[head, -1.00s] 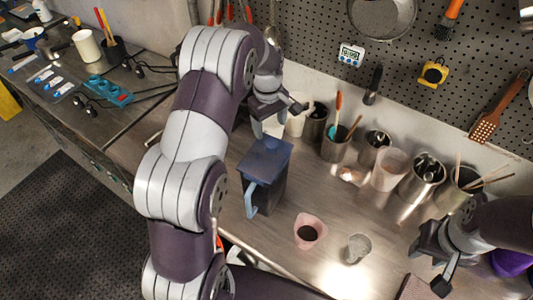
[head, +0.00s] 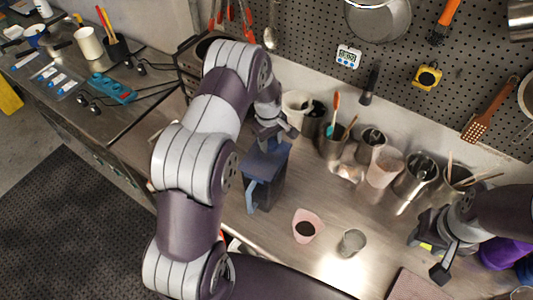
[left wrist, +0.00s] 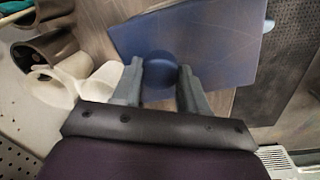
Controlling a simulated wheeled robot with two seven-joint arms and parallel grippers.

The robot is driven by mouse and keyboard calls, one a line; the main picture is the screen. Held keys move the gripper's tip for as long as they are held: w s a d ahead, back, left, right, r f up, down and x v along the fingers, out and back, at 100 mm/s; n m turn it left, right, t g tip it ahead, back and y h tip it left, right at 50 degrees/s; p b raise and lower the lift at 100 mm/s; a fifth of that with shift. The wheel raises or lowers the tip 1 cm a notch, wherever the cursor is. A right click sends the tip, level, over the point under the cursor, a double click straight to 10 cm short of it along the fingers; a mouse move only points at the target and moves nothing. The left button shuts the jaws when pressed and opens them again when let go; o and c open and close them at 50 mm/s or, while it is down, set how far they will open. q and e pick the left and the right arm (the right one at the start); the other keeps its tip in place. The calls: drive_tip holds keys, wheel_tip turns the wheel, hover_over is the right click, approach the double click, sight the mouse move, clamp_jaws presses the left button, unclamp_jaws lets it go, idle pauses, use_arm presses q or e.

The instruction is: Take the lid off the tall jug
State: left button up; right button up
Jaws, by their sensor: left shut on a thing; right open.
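The tall jug (head: 268,187) is dark blue with a lighter blue handle (head: 251,195) on its left front side. It stands upright on the metal counter. Its flat blue lid (head: 266,160) lies on top; it fills the upper middle of the left wrist view (left wrist: 205,45), where a round knob (left wrist: 157,77) shows. My left gripper (head: 277,133) is at the lid's back edge in the head view. My right gripper (head: 428,256) is open and empty at the right, well away from the jug.
A pink cup (head: 307,226) and a grey cup (head: 352,242) stand in front right of the jug. Several metal containers with tools (head: 420,176) line the back wall. A brown board (head: 410,286) lies at front right.

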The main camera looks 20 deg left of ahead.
use_arm(q)
drive_tip(key=shift+w+r+b, duration=0.1)
drive_tip(key=shift+r+b, duration=0.1)
drive_tip(key=shift+b, duration=0.15)
drive_tip(key=r+b, duration=0.3)
drive_tip(key=shift+d+r, duration=0.25)
drive_tip(key=shift+d, duration=0.1)
drive_tip(key=s+d+r+b, duration=0.2)
drive_tip(key=d+r+b, duration=0.3)
drive_tip(key=d, duration=0.5)
drive_tip(key=shift+s+d+r, duration=0.15)
drive_tip(key=shift+d+r, duration=0.25)
drive_tip(key=shift+r, duration=0.65)
